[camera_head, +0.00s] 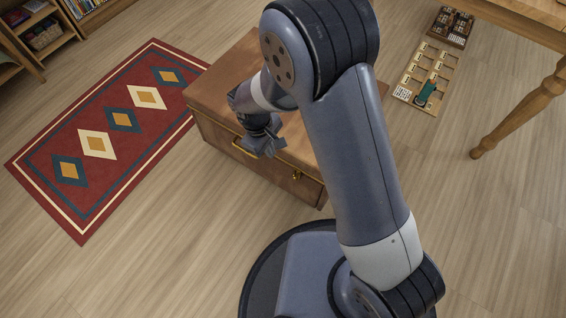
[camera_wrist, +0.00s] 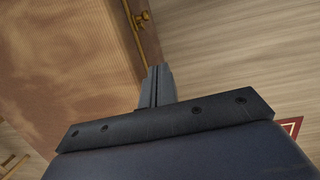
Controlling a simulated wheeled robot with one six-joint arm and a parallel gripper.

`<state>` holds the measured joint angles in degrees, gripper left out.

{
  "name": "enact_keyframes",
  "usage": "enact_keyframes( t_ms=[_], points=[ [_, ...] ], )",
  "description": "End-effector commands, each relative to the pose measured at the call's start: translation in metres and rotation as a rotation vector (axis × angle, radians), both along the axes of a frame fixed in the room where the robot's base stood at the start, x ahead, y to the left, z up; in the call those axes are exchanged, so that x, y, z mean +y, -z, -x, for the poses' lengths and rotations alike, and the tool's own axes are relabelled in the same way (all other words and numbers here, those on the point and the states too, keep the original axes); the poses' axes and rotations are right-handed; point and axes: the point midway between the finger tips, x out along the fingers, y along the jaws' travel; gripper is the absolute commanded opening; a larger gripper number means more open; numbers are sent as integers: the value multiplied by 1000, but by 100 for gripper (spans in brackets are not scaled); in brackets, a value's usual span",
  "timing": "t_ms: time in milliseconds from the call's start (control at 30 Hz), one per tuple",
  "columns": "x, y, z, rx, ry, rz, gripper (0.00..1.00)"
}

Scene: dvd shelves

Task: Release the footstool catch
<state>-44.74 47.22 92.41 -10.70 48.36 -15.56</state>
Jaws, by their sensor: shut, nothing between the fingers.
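The footstool (camera_head: 215,88) is a low brown box with a worn, leather-like top, standing on the floor beyond my base. A small brass fitting (camera_head: 297,175), which looks like the catch, sits on its near side towards the right. A yellow brass bar (camera_head: 238,149) shows on the same side, partly behind my gripper. My gripper (camera_head: 262,147) is shut and empty, at the near upper edge of the footstool. In the wrist view my gripper's fingers (camera_wrist: 156,72) are together beside the footstool's edge, below a brass fitting (camera_wrist: 142,18). I cannot tell whether they touch the footstool.
A red patterned rug (camera_head: 121,120) lies to the left. A low shelf (camera_head: 35,40) stands at the upper left. A wooden table leg (camera_head: 520,112) is at the right. A tray with compartments (camera_head: 428,72) lies on the floor beyond. Bare floor is open at lower left and right.

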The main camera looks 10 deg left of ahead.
Motion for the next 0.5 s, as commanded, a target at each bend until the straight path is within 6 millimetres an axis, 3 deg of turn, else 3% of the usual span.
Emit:
enact_keyframes(
  t_ms=[500],
  points=[
    [-20,101,0,3,2,4,0]
  ],
)
